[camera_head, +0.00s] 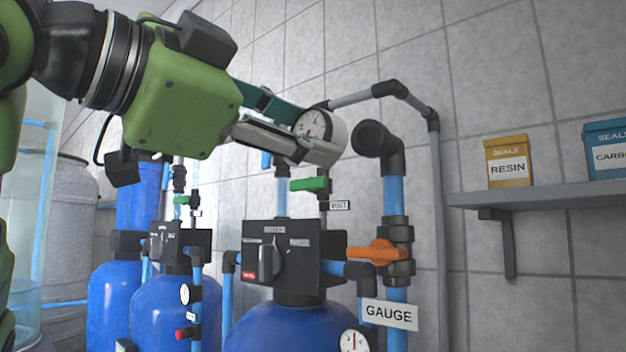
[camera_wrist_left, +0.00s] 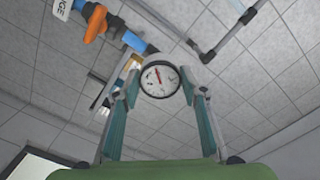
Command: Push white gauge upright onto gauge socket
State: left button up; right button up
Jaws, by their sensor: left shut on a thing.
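The white gauge (camera_head: 316,133) has a round dial with a red needle. My left gripper (camera_head: 298,136) is shut on it, high above the blue tanks. In the left wrist view the gauge (camera_wrist_left: 160,79) sits between the two fingertips, its dial facing the camera. The gauge is in the air, just left of a black elbow (camera_head: 374,140) on top of a blue pipe. That pipe bears a GAUGE sign (camera_head: 389,313) lower down. I cannot tell for certain which fitting is the gauge socket, and the gauge's stem is hidden. My right gripper is not in view.
A green valve (camera_head: 311,185) stands below the gauge, and an orange valve handle (camera_head: 376,252) is on the pipe at right. A grey pipe (camera_head: 434,190) runs up the tiled wall. A shelf (camera_head: 530,196) with a RESIN box (camera_head: 508,162) is at right.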

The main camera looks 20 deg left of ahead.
aim_at(323, 119)
pick_arm(q)
jog(key=shift+s+d+r, duration=0.5)
jog(key=shift+s+d, duration=0.1)
jog(key=shift+s, duration=0.1)
jog(key=shift+s+d+r, duration=0.2)
jog(key=shift+s+d, duration=0.15)
jog(key=shift+d, duration=0.1)
jog(key=shift+w+d, duration=0.3)
jog(key=shift+w, duration=0.25)
jog(key=w, duration=0.2)
jog(key=shift+w+a+f+p, duration=0.1)
jog(key=shift+w+f+p, duration=0.1)
jog(key=shift+w+p, duration=0.15)
jog(key=shift+w+d, duration=0.35)
jog(key=shift+w, duration=0.15)
jog(key=shift+a, duration=0.1)
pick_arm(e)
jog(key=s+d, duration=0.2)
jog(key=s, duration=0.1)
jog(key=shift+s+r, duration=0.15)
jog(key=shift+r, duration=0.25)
